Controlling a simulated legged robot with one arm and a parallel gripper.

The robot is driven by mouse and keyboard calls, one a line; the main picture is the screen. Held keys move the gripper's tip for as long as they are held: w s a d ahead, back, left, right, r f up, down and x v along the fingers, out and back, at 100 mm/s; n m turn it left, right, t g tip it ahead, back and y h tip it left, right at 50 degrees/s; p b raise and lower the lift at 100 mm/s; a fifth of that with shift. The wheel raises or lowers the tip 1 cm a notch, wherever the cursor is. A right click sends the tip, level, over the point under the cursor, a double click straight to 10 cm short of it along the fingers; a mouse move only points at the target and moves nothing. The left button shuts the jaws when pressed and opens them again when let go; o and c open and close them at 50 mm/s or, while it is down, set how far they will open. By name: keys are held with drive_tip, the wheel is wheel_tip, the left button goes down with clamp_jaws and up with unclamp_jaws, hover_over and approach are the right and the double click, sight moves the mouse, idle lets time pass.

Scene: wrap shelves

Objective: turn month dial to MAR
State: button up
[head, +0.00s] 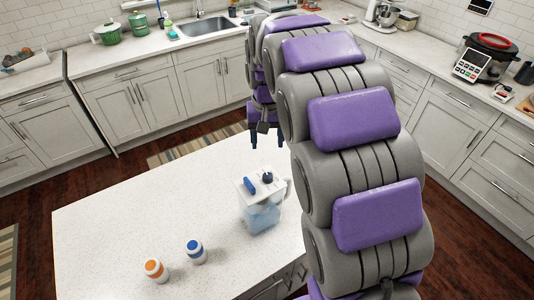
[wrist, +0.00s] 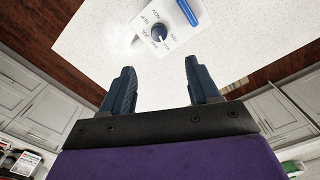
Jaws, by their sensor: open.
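In the head view the dial (head: 267,177) sits on the lid of the clear pitcher (head: 262,213), beside a blue bar (head: 249,186). My gripper (wrist: 160,82) is open and empty, its two dark fingers apart, with the dial beyond the fingertips. In the head view my gripper (head: 268,151) hangs behind and above the pitcher, not touching it.
The pitcher stands on a white speckled island countertop (head: 130,205). An orange-capped bottle (head: 156,270) and a blue-capped bottle (head: 195,251) stand to its front left. The left part of the island is clear. Counters with a sink (head: 206,27) run along the walls.

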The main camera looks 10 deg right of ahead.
wheel_tip(320, 180, up, 3)
drive_tip(key=shift+r, duration=0.2)
drive_tip(key=s+f+b, duration=0.3)
drive_tip(key=s+f, duration=0.2)
drive_tip(key=s, duration=0.6)
drive_tip(key=s+f+n+g+b, duration=0.1)
drive_tip(key=s+f+b, duration=0.2)
drive_tip(key=s, duration=0.9)
drive_tip(key=s+f+b, duration=0.3)
drive_tip(key=s+f, duration=0.4)
drive_tip(key=s, duration=0.4)
drive_tip(key=shift+s+d+f+n+g+b, duration=0.2)
drive_tip(key=shift+f+n+g+b, duration=0.1)
drive_tip(key=shift+n+g+b, duration=0.1)
